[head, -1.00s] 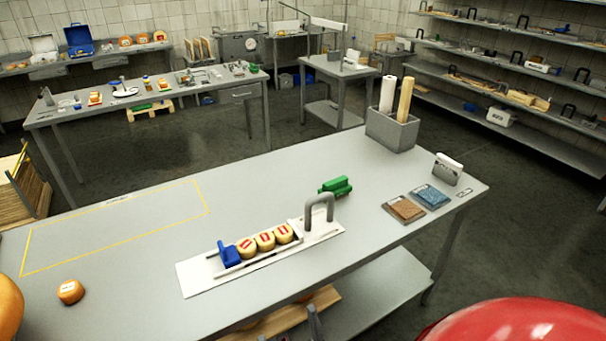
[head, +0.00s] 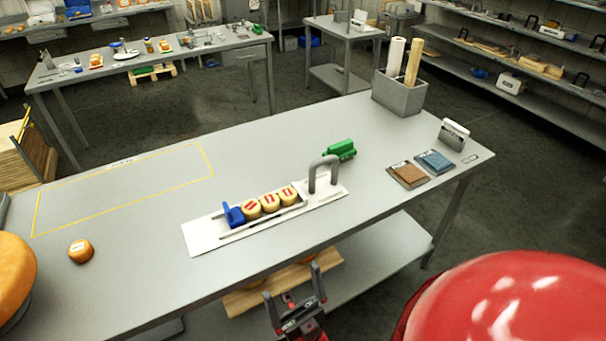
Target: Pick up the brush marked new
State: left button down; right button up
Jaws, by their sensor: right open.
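I cannot make out a brush marked "new" for certain, and no such marking is readable. A green object (head: 340,149), which may be a brush, lies on the grey table (head: 250,160) behind the grey handle of a white board (head: 208,237). My right gripper (head: 292,282) is open and empty, fingers up, in front of the table's near edge and well short of the green object. My left gripper is not in view.
Several small cheeses (head: 268,201) sit in a row on the board beside a blue block (head: 233,215). A brown pad (head: 407,174), a blue pad (head: 434,162) and a grey bin (head: 399,96) with rolls stand right. A large red round thing (head: 510,300) fills the lower right.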

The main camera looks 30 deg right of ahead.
aim_at(345, 150)
jog(key=i+l, duration=0.1)
jog(key=l, duration=0.8)
jog(key=i+l+z, duration=0.1)
jog(key=l, duration=0.35)
jog(key=i+l, duration=0.15)
jog(key=l, duration=0.3)
jog(key=i, duration=0.25)
